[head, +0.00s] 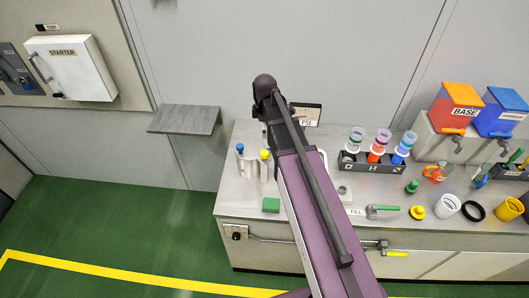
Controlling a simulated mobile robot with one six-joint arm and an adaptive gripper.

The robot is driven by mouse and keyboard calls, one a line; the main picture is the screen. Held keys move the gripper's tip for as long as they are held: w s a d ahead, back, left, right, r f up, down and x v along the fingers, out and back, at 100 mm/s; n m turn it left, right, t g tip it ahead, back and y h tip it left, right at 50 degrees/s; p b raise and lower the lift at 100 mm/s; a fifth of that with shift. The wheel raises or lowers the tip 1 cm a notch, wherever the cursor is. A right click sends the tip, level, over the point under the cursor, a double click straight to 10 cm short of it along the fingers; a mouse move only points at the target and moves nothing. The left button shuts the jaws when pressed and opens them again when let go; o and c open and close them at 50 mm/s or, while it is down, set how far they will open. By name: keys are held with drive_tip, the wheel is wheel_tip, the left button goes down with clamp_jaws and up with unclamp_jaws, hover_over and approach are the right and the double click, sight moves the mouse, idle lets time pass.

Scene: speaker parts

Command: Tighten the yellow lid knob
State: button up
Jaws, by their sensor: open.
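A small yellow knob (265,154) stands upright on top of a silver canister (264,170) at the left of the workbench, right beside my purple arm. A matching canister (241,163) with a blue knob (240,148) stands just to its left. A separate flat yellow piece (417,212) with a raised middle lies on the bench to the right of my arm. Whether the yellow knob is loose or tight is too small to tell. My arm rises from the bottom and bends near the wall; I cannot make out my gripper's fingers.
A grey shelf (186,119) juts out at left.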

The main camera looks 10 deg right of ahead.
sight(265, 152)
drive_tip(key=shift+f, duration=0.2)
wheel_tip(265, 152, down, 13)
drive_tip(key=b, duration=1.3)
drive_tip(key=shift+f+b, duration=0.2)
drive_tip(key=shift+b, duration=0.2)
drive_tip(key=c, duration=1.1)
